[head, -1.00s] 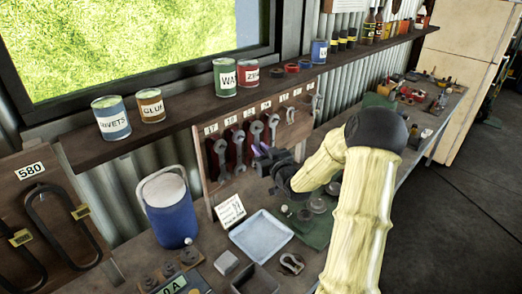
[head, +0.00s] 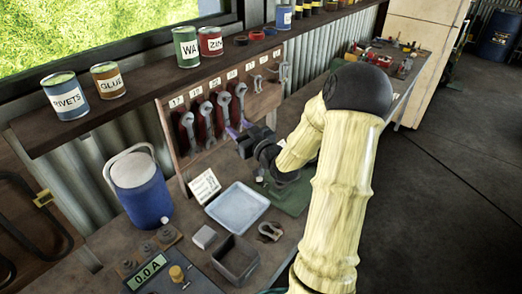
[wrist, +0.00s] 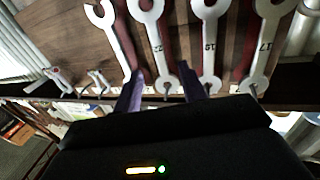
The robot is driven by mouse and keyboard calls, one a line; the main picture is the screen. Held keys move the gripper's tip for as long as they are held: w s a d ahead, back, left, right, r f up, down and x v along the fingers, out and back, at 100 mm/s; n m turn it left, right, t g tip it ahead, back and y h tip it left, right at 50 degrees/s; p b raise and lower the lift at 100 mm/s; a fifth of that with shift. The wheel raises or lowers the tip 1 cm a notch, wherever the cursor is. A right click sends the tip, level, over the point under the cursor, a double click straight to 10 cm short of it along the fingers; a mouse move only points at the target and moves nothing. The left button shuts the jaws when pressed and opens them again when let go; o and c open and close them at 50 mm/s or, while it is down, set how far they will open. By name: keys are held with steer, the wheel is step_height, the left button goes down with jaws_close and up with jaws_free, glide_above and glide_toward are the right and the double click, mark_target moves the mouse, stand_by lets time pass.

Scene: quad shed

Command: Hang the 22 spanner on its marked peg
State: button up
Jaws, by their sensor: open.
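The 22 spanner (wrist: 156,48) is grey, with a "22" on its shaft. In the wrist view, which is upside down, its ring end lies at a peg on the wooden board, between my gripper's purple fingers. In the head view it seems to be the third spanner (head: 225,102) from the left, hanging against a red strip. My gripper (head: 240,128) is open just in front of the board; its spread fingers also show in the wrist view (wrist: 160,88). I cannot tell whether they touch the spanner.
The 19 spanner (wrist: 209,48) and 17 spanner (wrist: 264,45) hang beside it. Another spanner (wrist: 108,35) hangs on its other side. A shelf with tins (head: 186,47) juts out above the board. A blue jug (head: 141,190), sign card (head: 204,186) and pale tray (head: 237,207) stand below.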

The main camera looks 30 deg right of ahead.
steer(key=s+d+b, duration=0.1)
steer(key=s+b, duration=0.1)
steer(key=s, duration=0.9)
steer(key=shift+s, duration=0.2)
steer(key=shift+a+f, duration=0.1)
steer(key=a+f+g+h, duration=0.2)
steer(key=a+f+g, duration=0.4)
steer(key=f+g, duration=0.15)
steer(key=s+a+f+m+g, duration=0.1)
steer(key=s+a+f+g, duration=0.1)
steer(key=s+a+g, duration=0.6)
steer(key=s+a, duration=0.3)
steer(key=s, duration=0.1)
steer(key=shift+a+f, duration=0.3)
steer(key=shift+f, duration=0.1)
stand_by(1.2)
